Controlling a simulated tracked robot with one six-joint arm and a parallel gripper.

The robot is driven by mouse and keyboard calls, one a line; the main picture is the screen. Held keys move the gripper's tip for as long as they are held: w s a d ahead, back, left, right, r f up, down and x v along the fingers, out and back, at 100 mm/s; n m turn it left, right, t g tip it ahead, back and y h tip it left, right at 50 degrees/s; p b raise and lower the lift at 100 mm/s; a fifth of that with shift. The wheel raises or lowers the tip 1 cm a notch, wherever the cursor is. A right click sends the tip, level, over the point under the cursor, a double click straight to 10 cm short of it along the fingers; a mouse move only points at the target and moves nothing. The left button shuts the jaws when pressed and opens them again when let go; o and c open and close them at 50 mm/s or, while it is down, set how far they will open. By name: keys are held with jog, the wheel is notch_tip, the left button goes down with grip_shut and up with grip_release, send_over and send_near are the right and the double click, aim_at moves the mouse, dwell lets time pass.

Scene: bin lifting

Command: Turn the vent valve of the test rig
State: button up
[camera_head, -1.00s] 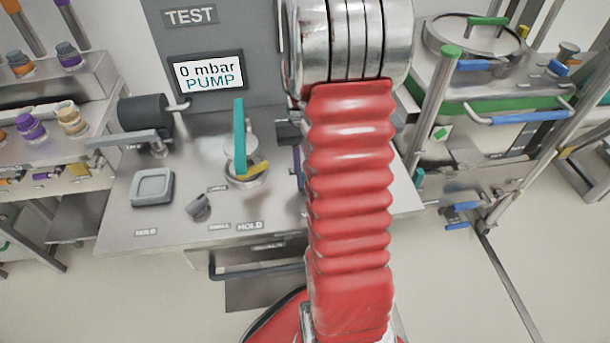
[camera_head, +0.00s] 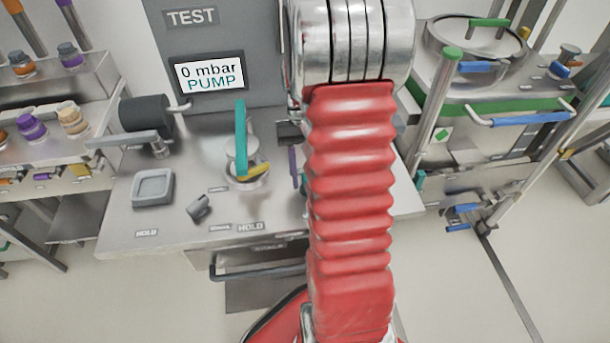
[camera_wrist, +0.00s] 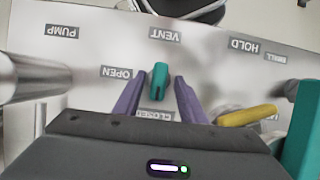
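The vent valve shows in the wrist view as a small teal handle (camera_wrist: 158,82) below the upside-down VENT label (camera_wrist: 165,35). OPEN and CLOSED labels lie near it, the latter partly hidden by my gripper. My gripper (camera_wrist: 158,90) has two purple fingers, spread apart, one on each side of the teal handle. A gap shows between the handle and each finger. In the head view my red arm hides the valve; a purple finger (camera_head: 293,165) shows at the arm's left edge. The test rig (camera_head: 120,225) has a screen (camera_head: 208,73) reading "0 mbar PUMP".
Left of my arm stands a fixture with a tall teal handle (camera_head: 240,135) and a yellow lever (camera_head: 252,171); the lever (camera_wrist: 247,117) is close to my right-hand finger in the wrist view. A grey square tray (camera_head: 153,188) and a dark cylinder (camera_head: 145,114) are further left.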

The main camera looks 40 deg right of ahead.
jog(key=v, duration=1.3)
jog(key=shift+w+r, duration=0.2)
jog(key=shift+d, duration=0.15)
jog(key=s+a+r+n+t, duration=0.1)
jog(key=s+a+n+t, duration=0.1)
jog(key=a, duration=0.7)
jog(key=s+a+r+n+t+h, duration=0.1)
jog(key=s+a+t, duration=0.3)
jog(key=a, duration=0.5)
jog(key=s+a+r+n+t+h, duration=0.1)
jog(key=s+a+r+n+t, duration=0.1)
jog(key=a, duration=0.7)
jog(key=shift+s+r+n+t, duration=0.4)
jog(key=shift+s+n+t, duration=0.2)
jog(key=shift+s+n, duration=0.4)
